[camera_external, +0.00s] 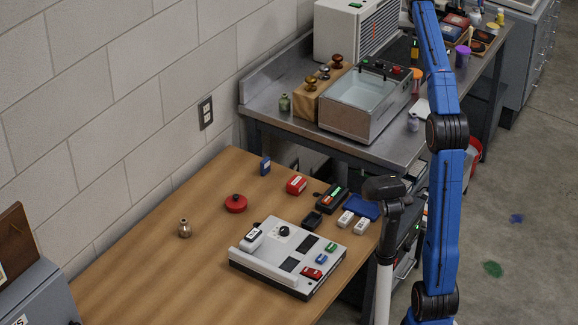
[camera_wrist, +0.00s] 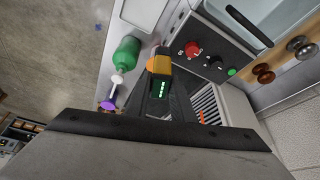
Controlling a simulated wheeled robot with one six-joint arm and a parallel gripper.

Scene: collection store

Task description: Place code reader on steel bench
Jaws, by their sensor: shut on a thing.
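The code reader (camera_wrist: 160,88) is a dark handheld piece with an orange-yellow head and a lit green display. In the wrist view it sits between the dark fingers of my gripper (camera_wrist: 163,108), which are shut on it. The steel bench (camera_external: 397,150) stands along the wall behind the wooden table in the external view. My blue arm rises past the bench's right side and leaves the top of that view. A small dark item near the arm there may be the reader; I cannot tell whether it touches the bench.
A water bath (camera_external: 365,108), a wooden block with knobbed pieces (camera_external: 318,92) and a white vented unit (camera_external: 345,32) crowd the bench. A green bottle (camera_wrist: 127,53) lies close to the reader in the wrist view. The bench's front corner is mostly bare. The wooden table (camera_external: 140,255) holds several small items.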

